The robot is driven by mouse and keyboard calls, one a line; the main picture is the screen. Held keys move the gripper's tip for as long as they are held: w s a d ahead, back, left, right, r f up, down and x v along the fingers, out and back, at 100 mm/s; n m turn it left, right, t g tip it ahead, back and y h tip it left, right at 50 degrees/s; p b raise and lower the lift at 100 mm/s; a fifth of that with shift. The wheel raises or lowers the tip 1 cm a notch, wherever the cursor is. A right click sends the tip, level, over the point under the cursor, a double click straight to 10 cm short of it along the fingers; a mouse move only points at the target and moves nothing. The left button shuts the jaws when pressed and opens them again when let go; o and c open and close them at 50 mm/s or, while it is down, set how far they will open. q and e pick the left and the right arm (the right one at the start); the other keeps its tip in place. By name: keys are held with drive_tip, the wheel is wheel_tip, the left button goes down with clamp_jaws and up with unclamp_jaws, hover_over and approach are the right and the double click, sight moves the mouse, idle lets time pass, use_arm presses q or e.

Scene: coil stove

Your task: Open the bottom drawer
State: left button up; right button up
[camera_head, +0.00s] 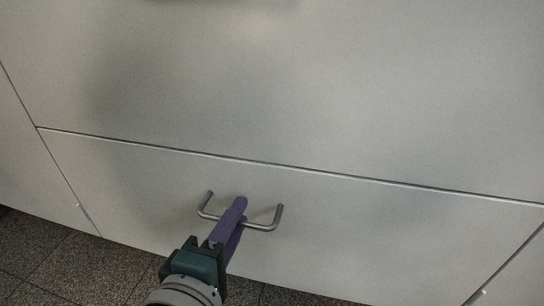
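The bottom drawer (150,190) is a wide pale grey front below a thin seam. It looks shut, with its front about flush with the panel above. Its handle (268,227) is a grey metal bar bent at both ends, near the middle of the front. My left gripper (237,220) comes up from below with purple fingers close together at the handle's middle. The bar passes between the fingers, which look shut on it. The fingers hide the middle of the bar. My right gripper is not in view.
A large plain grey panel (300,90) rises above the drawer. Dark speckled floor tiles (60,260) show at the lower left and below the drawer. Other cabinet fronts adjoin at the left (30,165) and at the lower right (520,280).

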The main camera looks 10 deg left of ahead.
use_arm(q)
clamp_jaws()
idle(1.1)
